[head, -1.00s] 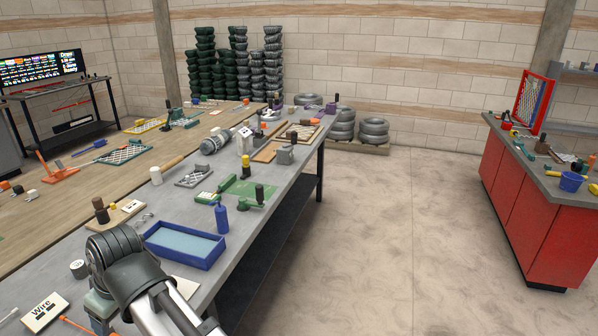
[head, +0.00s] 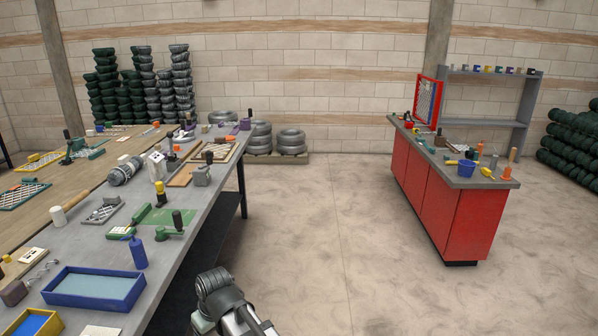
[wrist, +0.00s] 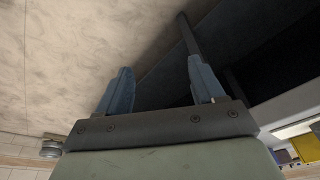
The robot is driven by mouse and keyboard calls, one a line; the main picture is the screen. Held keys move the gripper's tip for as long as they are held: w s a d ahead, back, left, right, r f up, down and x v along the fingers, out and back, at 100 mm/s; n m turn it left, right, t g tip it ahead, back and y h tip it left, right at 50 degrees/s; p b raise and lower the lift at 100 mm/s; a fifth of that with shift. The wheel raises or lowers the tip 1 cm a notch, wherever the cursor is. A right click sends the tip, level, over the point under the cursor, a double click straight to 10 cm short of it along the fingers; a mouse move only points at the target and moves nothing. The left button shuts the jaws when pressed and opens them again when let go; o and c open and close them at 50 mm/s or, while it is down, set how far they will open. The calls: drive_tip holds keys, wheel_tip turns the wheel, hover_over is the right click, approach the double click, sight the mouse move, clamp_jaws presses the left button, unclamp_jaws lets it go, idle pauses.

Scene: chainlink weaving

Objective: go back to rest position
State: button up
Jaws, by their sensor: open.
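My gripper (wrist: 158,92) shows in the wrist view with its two blue-grey fingers spread apart and nothing between them. Behind the fingers are the pale floor and the dark underside of the grey workbench (head: 215,185). In the head view, part of my arm shows at the bottom middle, beside the right edge of the workbench and over the floor. The fingers are hidden in the head view.
A red cabinet (head: 435,195) stands at the right. The floor (head: 340,240) between is clear.

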drive_tip(key=w+d+f+m+h, duration=0.1)
drive_tip(key=d+f+m, duration=0.2)
drive_tip(key=d+f, duration=0.75)
drive_tip(key=d+f+m+g, duration=0.1)
drive_tip(key=d+f+m, duration=0.25)
drive_tip(key=d, duration=1.35)
drive_tip(key=w+d+f+m+h, duration=0.1)
drive_tip(key=d+f+m, duration=0.4)
drive_tip(key=d, duration=0.8)
drive_tip(key=s+f+g, duration=0.3)
drive_tip(key=s+f, duration=0.7)
drive_tip(key=s, duration=0.5)
drive_tip(key=s+f+n+g, duration=0.1)
drive_tip(key=s+f+g, duration=0.3)
drive_tip(key=s+f, duration=0.7)
drive_tip(key=s, duration=0.3)
drive_tip(key=shift+s+d+f, duration=0.2)
drive_tip(key=shift+s+d, duration=0.1)
drive_tip(key=shift+s, duration=0.1)
drive_tip(key=shift+n, duration=0.25)
drive_tip(key=shift+c, duration=0.5)
